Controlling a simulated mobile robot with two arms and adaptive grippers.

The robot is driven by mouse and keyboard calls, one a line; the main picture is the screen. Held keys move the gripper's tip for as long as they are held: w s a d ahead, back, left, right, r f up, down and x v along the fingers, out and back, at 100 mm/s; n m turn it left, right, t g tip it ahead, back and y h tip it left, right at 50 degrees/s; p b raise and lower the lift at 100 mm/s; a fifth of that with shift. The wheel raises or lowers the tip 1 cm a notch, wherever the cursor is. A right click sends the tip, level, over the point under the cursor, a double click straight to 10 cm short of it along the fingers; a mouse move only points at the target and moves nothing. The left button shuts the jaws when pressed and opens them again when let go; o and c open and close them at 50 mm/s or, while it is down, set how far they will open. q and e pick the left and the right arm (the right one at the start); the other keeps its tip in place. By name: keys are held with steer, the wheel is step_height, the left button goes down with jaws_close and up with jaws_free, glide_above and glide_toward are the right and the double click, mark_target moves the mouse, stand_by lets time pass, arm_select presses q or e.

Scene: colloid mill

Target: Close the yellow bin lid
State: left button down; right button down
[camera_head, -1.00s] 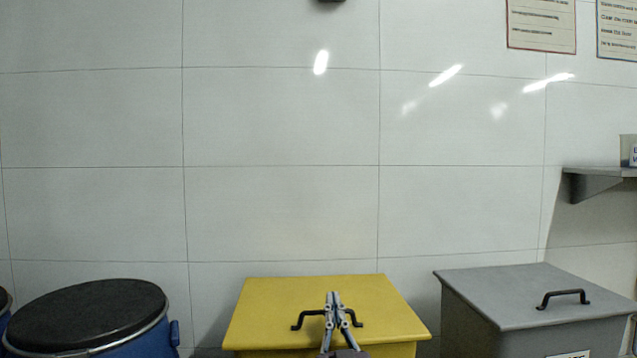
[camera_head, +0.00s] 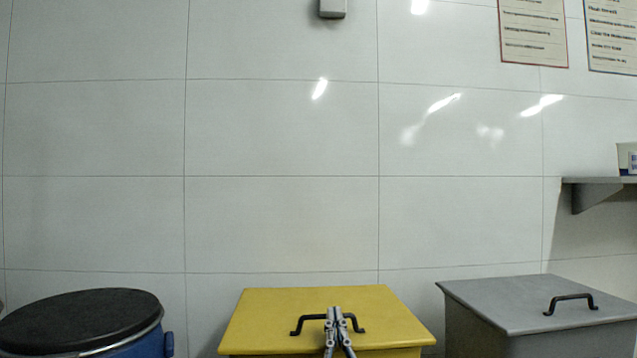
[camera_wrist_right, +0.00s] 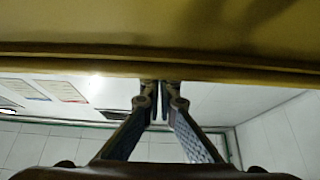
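The yellow bin lid (camera_head: 270,310) is at the bottom centre of the head view, with a black handle (camera_head: 309,319) on top. It looks flat or nearly so; I cannot tell whether it sits fully on the bin. My right gripper (camera_head: 334,311) is in front of the handle's middle, fingers together. In the right wrist view its fingertips (camera_wrist_right: 160,88) meet at the edge of a yellow panel (camera_wrist_right: 160,35), with no handle visible between them. Contact with the lid is hard to judge. My left gripper is not in view.
A blue drum with a black lid (camera_head: 80,318) stands to the left. A grey bin (camera_head: 510,300) with a black handle stands close on the right. A grey shelf (camera_head: 600,184) is on the right. The tiled wall (camera_head: 280,130) behind is mostly bare.

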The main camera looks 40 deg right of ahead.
steer(key=shift+w+d+f, duration=0.1)
steer(key=shift+w+f, duration=0.05)
steer(key=shift+f, duration=0.2)
